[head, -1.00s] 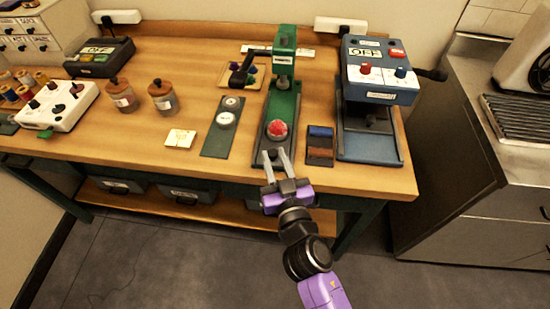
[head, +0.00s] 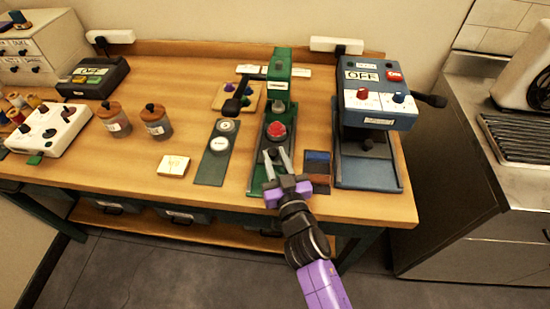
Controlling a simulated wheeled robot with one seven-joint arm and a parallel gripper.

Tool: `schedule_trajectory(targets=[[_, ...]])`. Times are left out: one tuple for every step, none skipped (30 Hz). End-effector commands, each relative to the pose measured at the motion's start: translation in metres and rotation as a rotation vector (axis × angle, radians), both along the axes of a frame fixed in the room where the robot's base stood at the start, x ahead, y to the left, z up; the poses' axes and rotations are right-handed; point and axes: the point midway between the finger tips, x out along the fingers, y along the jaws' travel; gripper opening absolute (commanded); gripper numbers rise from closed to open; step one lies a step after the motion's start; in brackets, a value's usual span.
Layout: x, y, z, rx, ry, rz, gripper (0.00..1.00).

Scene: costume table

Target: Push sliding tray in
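A green press (head: 279,80) stands near the table's front edge. Its sliding tray, carrying a red domed piece (head: 277,131), lies in the narrow green base (head: 257,180), with the dome just in front of the upright. My gripper (head: 276,157) reaches in from the front, low over the base. Its two grey fingers are spread apart, just in front of the red piece, with a small dark part of the tray between or just beyond the tips. The fingers hide part of the tray; I cannot tell whether they touch it.
A blue machine (head: 368,175) with a control box stands to the right. Brown and blue pads (head: 317,170) lie close beside my gripper. A dark green strip with two white discs (head: 217,150) lies to the left. Two lidded jars (head: 155,122) stand further left.

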Motion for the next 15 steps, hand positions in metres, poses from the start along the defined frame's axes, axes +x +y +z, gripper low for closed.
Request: schedule_trajectory(targets=[[-0.0003,0.0001,-0.0004,0.000,0.001,0.000,0.39],[-0.0003,0.0001,-0.0004,0.000,0.000,0.000,0.44],[-0.0003,0.0001,-0.0004,0.000,0.000,0.000,0.47],[-0.0003,0.0001,-0.0003,0.000,0.000,0.000,0.47],[-0.0003,0.0001,-0.0003,0.000,0.000,0.000,0.47],[-0.0003,0.0001,-0.0003,0.000,0.000,0.000,0.47],[-0.0002,0.0000,-0.0002,0.000,0.000,0.000,0.47],[-0.0002,0.0000,-0.0002,0.000,0.000,0.000,0.47],[-0.0002,0.0000,-0.0001,0.000,0.000,0.000,0.47],[-0.0002,0.0000,-0.0001,0.000,0.000,0.000,0.47],[-0.0004,0.0000,-0.0002,0.000,0.000,0.000,0.47],[-0.0011,-0.0004,-0.0003,0.000,0.000,0.000,0.47],[-0.0022,-0.0008,-0.0004,0.000,0.000,0.000,0.47],[-0.0038,-0.0015,-0.0004,0.000,0.000,0.000,0.47],[-0.0070,-0.0027,-0.0008,0.000,0.000,0.000,0.47]])
